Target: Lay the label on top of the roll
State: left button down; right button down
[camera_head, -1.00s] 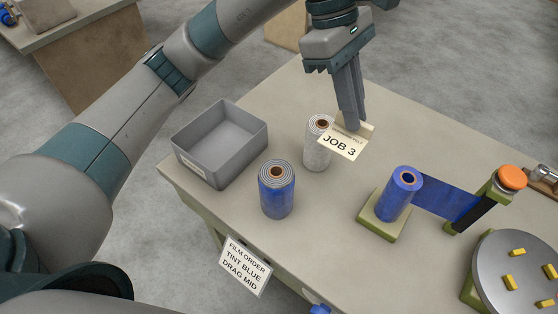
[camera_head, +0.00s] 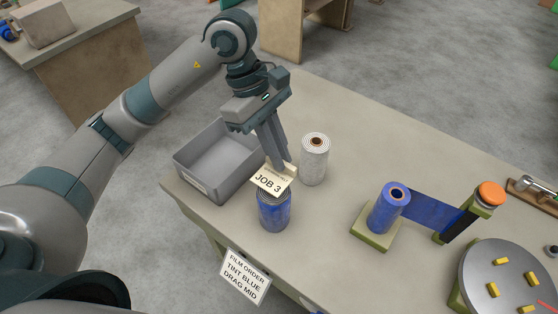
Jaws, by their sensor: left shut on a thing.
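My left gripper (camera_head: 278,165) is shut on the cream label (camera_head: 269,181), which reads "JOB 3". The label is over the top of the blue roll (camera_head: 274,212) and hides most of its upper end. I cannot tell whether the label touches the roll. The blue roll stands upright near the table's front edge. A white-grey roll (camera_head: 314,160) stands upright just to the right and behind. Another blue roll (camera_head: 388,209) stands on a green-edged base with film drawn out to the right. My right gripper is not in view.
A grey open bin (camera_head: 187,164) stands left of the blue roll, close to my left gripper. A film order sign (camera_head: 245,277) hangs at the table's front edge. A film post with an orange top (camera_head: 490,194) and a round grey turntable (camera_head: 512,262) are at the right.

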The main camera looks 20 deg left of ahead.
pick_arm(q)
jog(key=shift+f+p, duration=0.85)
jog(key=shift+f, duration=1.2)
jog(key=c, duration=1.8)
grip_release()
jog(key=shift+c, duration=0.2)
jog(key=shift+r, duration=0.15)
jog(key=shift+w+a+r+b, duration=0.15)
jog(key=shift+a+r+b, duration=0.15)
jog(key=shift+r, duration=0.2)
jog(key=b+v, duration=0.4)
jog(key=v, duration=0.6)
jog(key=shift+r, duration=0.35)
